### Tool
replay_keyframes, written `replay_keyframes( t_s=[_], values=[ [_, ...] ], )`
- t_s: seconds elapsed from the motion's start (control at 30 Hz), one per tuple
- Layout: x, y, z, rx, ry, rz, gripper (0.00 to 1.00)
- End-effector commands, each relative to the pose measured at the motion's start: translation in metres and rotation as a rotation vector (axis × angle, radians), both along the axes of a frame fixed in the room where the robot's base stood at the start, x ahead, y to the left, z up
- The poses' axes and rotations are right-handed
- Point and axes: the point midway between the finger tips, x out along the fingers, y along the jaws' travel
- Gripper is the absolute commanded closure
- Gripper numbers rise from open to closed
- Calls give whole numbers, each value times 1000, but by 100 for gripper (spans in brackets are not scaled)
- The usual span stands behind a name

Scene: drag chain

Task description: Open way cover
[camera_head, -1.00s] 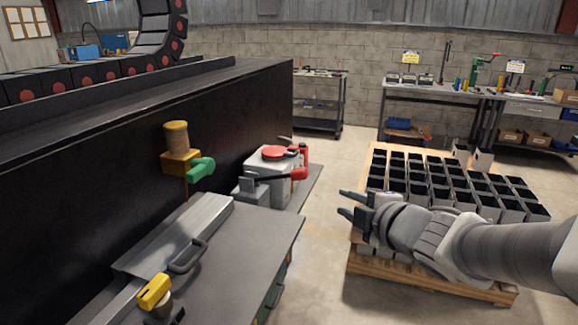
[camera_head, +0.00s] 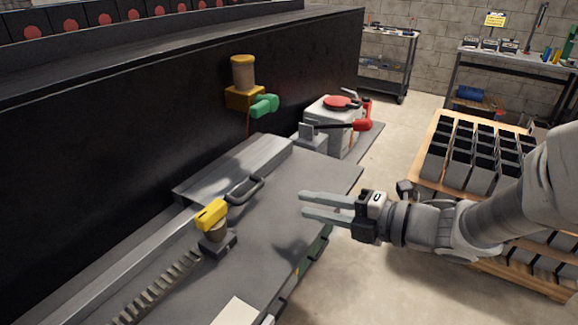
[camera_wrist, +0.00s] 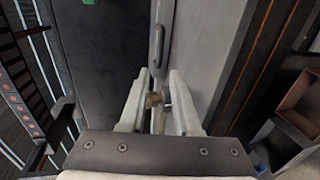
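The way cover (camera_head: 232,166) is a grey metal cover lying along the bench beside the tall black machine side. A dark bar handle (camera_head: 244,189) sits on it, and the handle also shows beyond my fingers in the wrist view (camera_wrist: 157,45). My gripper (camera_head: 303,205) is open above the bench, to the right of the handle and apart from it. In the wrist view my gripper (camera_wrist: 160,73) has its two pale fingers spread. A small brownish part appears between the fingers, lower down; I cannot tell its distance.
A yellow-topped device (camera_head: 212,216) stands near the handle. An amber cylinder with a green knob (camera_head: 264,105) is on the black wall. A white machine with red parts (camera_head: 335,118) stands behind. A pallet of black-and-grey boxes (camera_head: 470,145) is at right. Bare floor lies between.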

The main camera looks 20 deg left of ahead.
Motion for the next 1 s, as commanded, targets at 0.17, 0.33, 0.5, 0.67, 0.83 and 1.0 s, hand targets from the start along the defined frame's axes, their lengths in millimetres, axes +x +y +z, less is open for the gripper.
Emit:
replay_keyframes(
  t_s=[0.17, 0.33, 0.5, 0.67, 0.83, 1.0],
  values=[
    [10, 39, -10, -1, 1, 5, 69],
    [20, 74, -18, 0, 2, 4, 69],
    [28, 102, -24, 0, 1, 2, 69],
    [33, 117, -27, 0, 1, 0, 69],
    [35, 122, -28, 0, 1, -2, 69],
    [35, 122, -28, 0, 1, -2, 69]
  ],
)
